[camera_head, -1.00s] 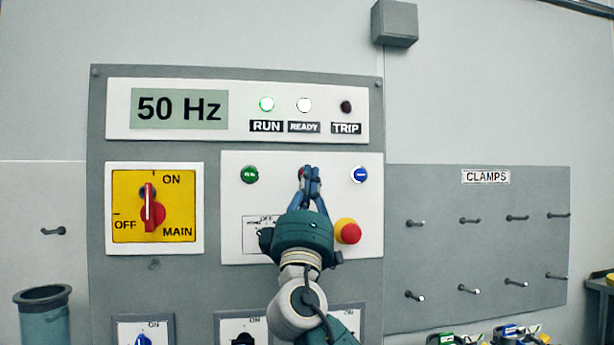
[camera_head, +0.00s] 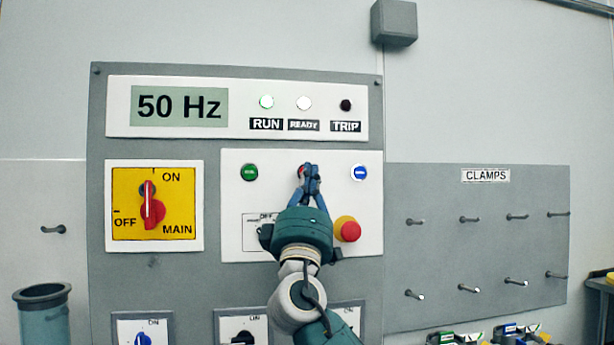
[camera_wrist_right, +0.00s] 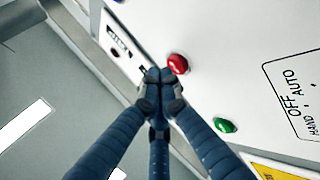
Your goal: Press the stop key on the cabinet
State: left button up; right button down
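The cabinet's white key panel (camera_head: 335,250) carries a green key (camera_head: 249,172), a red key (camera_head: 301,170) and a blue key (camera_head: 359,173) in a row. The red key is partly hidden behind my right gripper (camera_head: 311,170), whose fingertips are together at its right side in the head view. In the right wrist view, the closed fingertips (camera_wrist_right: 160,76) are beside the red key (camera_wrist_right: 178,63), overlapping its edge; contact is unclear. The green key (camera_wrist_right: 225,125) shows farther down. The right gripper holds nothing. The left gripper is out of view.
A red mushroom button on a yellow base (camera_head: 347,230) is right of my wrist. The red main switch (camera_head: 151,208) is on the left. A clamp board (camera_head: 450,260) is at the right.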

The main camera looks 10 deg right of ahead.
jog(key=shift+w, duration=0.1)
jog(key=shift+w, duration=0.35)
dwell(0.8)
jog(key=shift+b, duration=0.3)
jog(key=shift+s, duration=0.7)
jog(key=shift+s+b, duration=0.45)
jog(key=shift+s, duration=2.1)
jog(key=shift+f, duration=0.1)
